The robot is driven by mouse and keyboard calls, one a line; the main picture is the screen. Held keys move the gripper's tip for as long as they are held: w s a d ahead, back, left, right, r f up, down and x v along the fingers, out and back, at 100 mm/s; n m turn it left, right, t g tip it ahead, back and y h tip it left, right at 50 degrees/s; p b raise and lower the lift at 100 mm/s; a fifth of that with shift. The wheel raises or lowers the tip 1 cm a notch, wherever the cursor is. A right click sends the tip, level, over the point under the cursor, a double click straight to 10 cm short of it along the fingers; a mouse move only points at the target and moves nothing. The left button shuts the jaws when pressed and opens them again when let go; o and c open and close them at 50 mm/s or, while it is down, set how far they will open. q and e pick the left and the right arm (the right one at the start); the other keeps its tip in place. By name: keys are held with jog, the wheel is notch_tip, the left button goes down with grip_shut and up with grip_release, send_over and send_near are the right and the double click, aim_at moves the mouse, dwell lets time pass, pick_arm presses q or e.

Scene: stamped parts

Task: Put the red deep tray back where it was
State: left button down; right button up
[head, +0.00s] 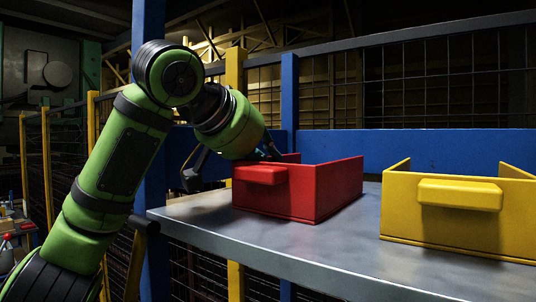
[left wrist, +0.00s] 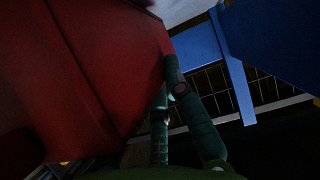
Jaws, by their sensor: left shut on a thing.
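The red deep tray (head: 275,196) is upright at the left part of the grey table top, with its block handle facing me. It appears to rest on the table, though a small gap under it could not be told. My left gripper (head: 269,152) reaches over the tray's left side and is shut on the tray's wall near the back; its fingertips are partly hidden. In the left wrist view, the red tray wall (left wrist: 85,70) fills the left side, with the gripper's fingers (left wrist: 172,95) against its edge. My right gripper is not in view.
A yellow tray (head: 455,228) with a block handle stands to the right on the grey table (head: 345,240), with a clear strip between the trays. A blue rail (head: 420,150), a blue post (head: 289,95) and mesh fencing stand behind the table.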

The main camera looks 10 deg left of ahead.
pick_arm(q)
jog(key=shift+s+d+r, duration=0.1)
jog(key=shift+s, duration=0.05)
jog(key=c, duration=1.3)
grip_release()
jog(key=shift+c, duration=0.2)
jog(key=b+v, duration=0.5)
jog(key=v, duration=0.7)
